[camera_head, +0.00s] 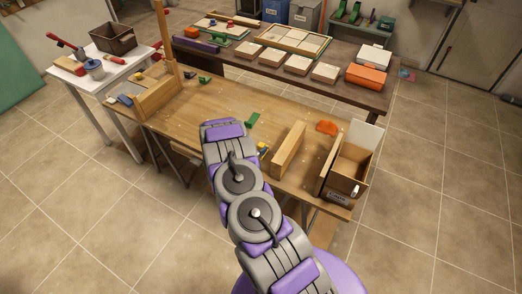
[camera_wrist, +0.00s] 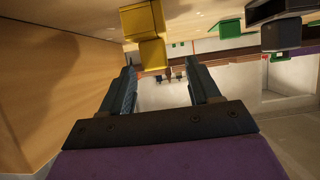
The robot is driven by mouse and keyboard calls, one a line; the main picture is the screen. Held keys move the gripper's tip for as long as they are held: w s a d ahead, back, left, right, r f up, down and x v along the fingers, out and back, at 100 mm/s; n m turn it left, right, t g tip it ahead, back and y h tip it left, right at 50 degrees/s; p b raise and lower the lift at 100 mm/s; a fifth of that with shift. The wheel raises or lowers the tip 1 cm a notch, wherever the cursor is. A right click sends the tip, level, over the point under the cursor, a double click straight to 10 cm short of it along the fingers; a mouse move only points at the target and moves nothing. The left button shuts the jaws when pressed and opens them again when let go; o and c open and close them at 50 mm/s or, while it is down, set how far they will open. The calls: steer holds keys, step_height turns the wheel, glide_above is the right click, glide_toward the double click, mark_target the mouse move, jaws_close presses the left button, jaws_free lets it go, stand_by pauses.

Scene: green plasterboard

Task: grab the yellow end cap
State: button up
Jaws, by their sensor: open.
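The yellow end cap (camera_wrist: 143,22) shows at the top of the wrist view as a blocky yellow piece with a second, lower yellow part. In the head view a small yellow spot (camera_head: 262,148) lies on the wooden workbench, just right of my arm and left of an upright wooden board. My gripper (camera_wrist: 161,82) is open, with two dark fingers apart and nothing between them. The yellow piece appears just past the fingertips, nearer the left finger in the wrist view.
The upright wooden board (camera_head: 288,150) stands close by and fills the left of the wrist view (camera_wrist: 50,75). A dark grey part (camera_wrist: 281,32) shows at upper right there. A wooden box (camera_head: 350,168), an orange piece (camera_head: 327,128) and a green piece (camera_head: 252,120) are on the bench.

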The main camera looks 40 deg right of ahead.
mark_target(261, 145)
steer(key=shift+b+x, duration=0.35)
steer(key=shift+x, duration=2.65)
steer(key=shift+s+r, duration=0.15)
steer(key=shift+s, duration=0.05)
steer(key=c, duration=0.9)
steer(key=shift+r, duration=0.1)
steer(key=shift+c, duration=0.2)
